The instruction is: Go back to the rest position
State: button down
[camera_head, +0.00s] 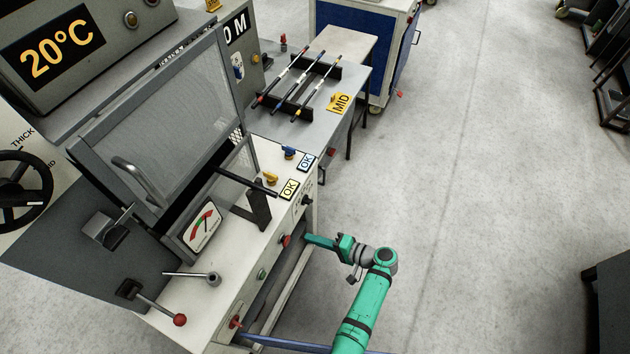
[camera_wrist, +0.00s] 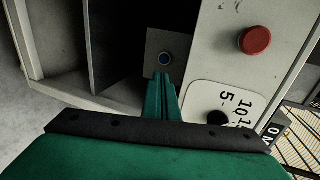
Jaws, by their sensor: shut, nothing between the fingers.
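My gripper (camera_head: 312,240) is green and shut, with nothing between the fingers. In the head view it reaches left from my green arm, close to the front of the white machine (camera_head: 222,262). In the wrist view the closed fingers (camera_wrist: 161,98) point at a dark opening in the machine front.
A red button (camera_wrist: 255,40) and a numbered dial (camera_wrist: 219,117) sit right of the fingers. A red-knobbed lever (camera_head: 180,320) stands on the machine.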

jog(key=s+d+f+m+t+h, duration=0.25)
jog(key=d+h, duration=0.25)
jog(key=d, duration=0.3)
jog(key=s+d+f+m+t+h, duration=0.1)
jog(key=d+f+t+h, duration=0.15)
jog(key=d+h, duration=0.35)
jog(key=s+d+r+m+t+h, duration=0.1)
jog(key=s+d+r+h, duration=0.4)
jog(key=d, duration=0.3)
jog(key=s+d+r+h, duration=0.2)
jog(key=s+d+r, duration=0.2)
jog(key=s+d, duration=0.25)
jog(key=s+a+r+n+t+y, duration=0.1)
jog(key=s+a+r+n, duration=0.2)
jog(key=s+a+r, duration=0.2)
jog(key=s+a+r+n+t+y, duration=0.1)
jog(key=s+a+r+n+y, duration=0.1)
jog(key=s+a+r, duration=0.4)
jog(key=s+a+r+n+t+y, duration=0.1)
jog(key=s+a+r+n, duration=0.3)
jog(key=a+r, duration=0.6)
jog(key=s+a, duration=0.2)
jog(key=a, duration=0.4)
jog(key=shift+y, duration=0.3)
